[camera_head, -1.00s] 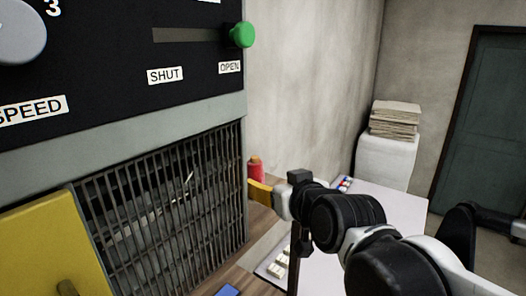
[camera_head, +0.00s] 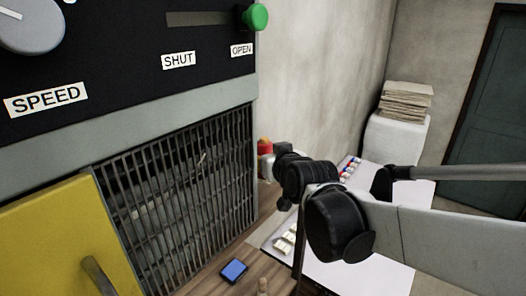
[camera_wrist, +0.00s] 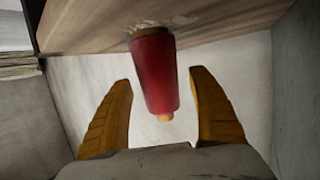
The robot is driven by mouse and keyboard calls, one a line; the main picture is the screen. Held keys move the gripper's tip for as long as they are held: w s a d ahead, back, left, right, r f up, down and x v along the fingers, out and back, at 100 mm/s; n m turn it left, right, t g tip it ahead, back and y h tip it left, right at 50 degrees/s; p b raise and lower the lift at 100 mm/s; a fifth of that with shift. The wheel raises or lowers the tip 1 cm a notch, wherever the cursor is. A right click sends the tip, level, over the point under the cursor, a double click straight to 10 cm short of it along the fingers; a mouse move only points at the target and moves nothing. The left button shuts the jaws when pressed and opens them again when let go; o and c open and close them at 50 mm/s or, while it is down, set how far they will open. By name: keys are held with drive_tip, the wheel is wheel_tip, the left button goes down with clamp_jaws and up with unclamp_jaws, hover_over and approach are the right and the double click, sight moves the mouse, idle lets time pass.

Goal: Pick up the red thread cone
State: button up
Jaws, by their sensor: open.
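The red thread cone (camera_head: 265,148) stands on the wooden surface just right of the grille in the head view, partly hidden by my arm. In the wrist view, which looks upside down, the red cone (camera_wrist: 155,75) shows large between the two yellow fingers of my gripper (camera_wrist: 160,78). The fingers are open, with a visible gap on each side of the cone. One end of the cone is at the wooden surface, and its tan tip points toward the gripper's palm. In the head view the fingers are mostly hidden behind my arm.
The machine's grille (camera_head: 180,200) and yellow panel (camera_head: 50,240) stand close on the left. A blue item (camera_head: 233,271) lies on the wooden top (camera_head: 205,284). A white table (camera_head: 395,215) carries small coloured items (camera_head: 349,168). Folded cloths (camera_head: 406,100) are stacked at the back.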

drive_tip(key=shift+s, duration=0.15)
drive_tip(key=c, duration=1.4)
